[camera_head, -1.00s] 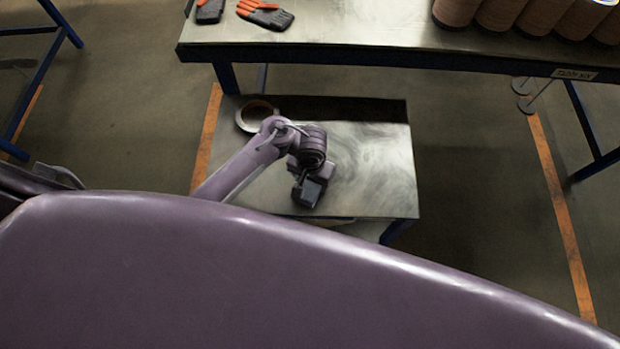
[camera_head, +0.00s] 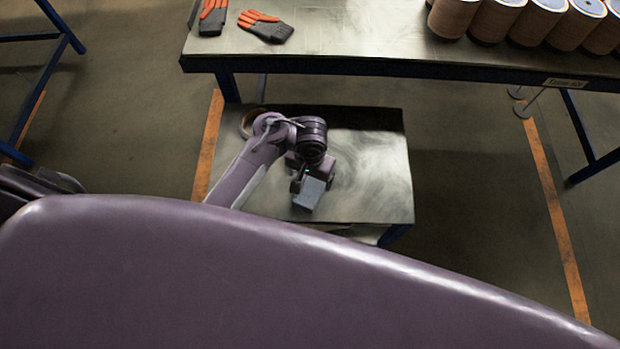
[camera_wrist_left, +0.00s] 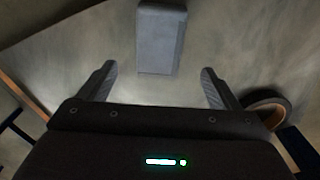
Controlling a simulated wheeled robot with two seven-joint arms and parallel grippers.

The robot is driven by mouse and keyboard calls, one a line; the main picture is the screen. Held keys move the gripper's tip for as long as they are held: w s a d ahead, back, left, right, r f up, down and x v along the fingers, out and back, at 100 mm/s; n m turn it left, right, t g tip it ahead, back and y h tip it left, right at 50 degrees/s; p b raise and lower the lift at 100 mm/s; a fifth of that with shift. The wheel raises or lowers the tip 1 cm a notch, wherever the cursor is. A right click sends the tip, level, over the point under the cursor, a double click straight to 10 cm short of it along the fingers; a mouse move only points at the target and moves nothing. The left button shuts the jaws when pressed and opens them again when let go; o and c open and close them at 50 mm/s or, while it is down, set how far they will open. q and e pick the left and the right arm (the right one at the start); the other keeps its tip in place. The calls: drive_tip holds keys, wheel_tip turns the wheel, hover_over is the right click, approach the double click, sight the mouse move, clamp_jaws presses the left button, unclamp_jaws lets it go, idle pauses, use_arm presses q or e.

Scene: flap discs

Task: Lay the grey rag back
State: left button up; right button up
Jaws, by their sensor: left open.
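The grey rag (camera_head: 308,194) looks like a folded, block-shaped grey piece on the low metal table, just beside my left gripper (camera_head: 312,174). In the left wrist view the rag (camera_wrist_left: 160,40) lies flat on the metal top, beyond the fingertips and in line with the gap between them. My left gripper (camera_wrist_left: 158,72) is open, with nothing between its fingers. It partly hides the rag in the head view. My right gripper is not in view.
A tape roll (camera_head: 247,122) sits at the low table's (camera_head: 375,170) far left, partly behind my arm; it also shows in the wrist view (camera_wrist_left: 268,105). The right of the tabletop is clear. The higher bench (camera_head: 350,35) behind holds gloves (camera_head: 265,25) and several spools (camera_head: 500,18).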

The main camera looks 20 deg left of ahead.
use_arm(q)
wheel_tip(320, 180, up, 5)
drive_tip(key=shift+f+p, duration=0.2)
drive_tip(key=shift+p, duration=0.4)
